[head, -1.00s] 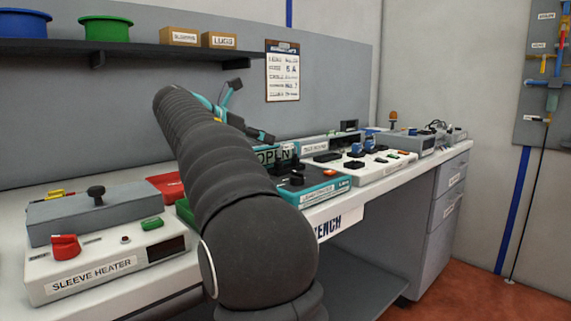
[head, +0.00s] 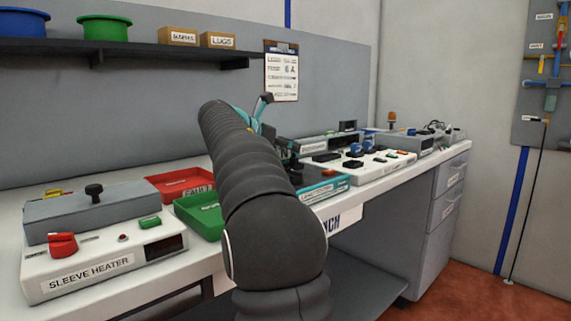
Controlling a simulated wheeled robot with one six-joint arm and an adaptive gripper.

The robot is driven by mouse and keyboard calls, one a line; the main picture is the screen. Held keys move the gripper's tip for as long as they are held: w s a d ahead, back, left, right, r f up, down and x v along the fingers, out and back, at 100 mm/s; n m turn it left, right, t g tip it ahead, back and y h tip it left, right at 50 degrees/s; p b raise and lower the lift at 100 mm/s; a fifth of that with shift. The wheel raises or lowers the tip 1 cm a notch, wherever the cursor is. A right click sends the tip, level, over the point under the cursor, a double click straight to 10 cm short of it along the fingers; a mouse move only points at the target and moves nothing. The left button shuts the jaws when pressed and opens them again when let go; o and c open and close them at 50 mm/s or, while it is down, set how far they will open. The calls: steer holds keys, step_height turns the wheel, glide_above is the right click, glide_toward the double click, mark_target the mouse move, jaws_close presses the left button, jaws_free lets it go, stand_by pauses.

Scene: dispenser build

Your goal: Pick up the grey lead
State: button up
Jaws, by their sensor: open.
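My gripper (head: 268,124) shows in the head view above the middle of the bench, partly hidden behind my own dark arm. Its teal and dark parts are spread, and I see nothing held between them. I cannot make out a grey lead for certain. Some thin dark cables (head: 438,125) lie on the equipment at the far right end of the bench, too small to tell their colour.
A sleeve heater (head: 95,262) stands at the front left. A red tray (head: 170,184) and a green tray (head: 196,218) lie beside my arm. A teal device (head: 325,188) and a white panel (head: 372,172) stand to its right. A shelf (head: 130,55) overhangs the back left.

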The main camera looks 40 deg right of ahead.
jaws_close()
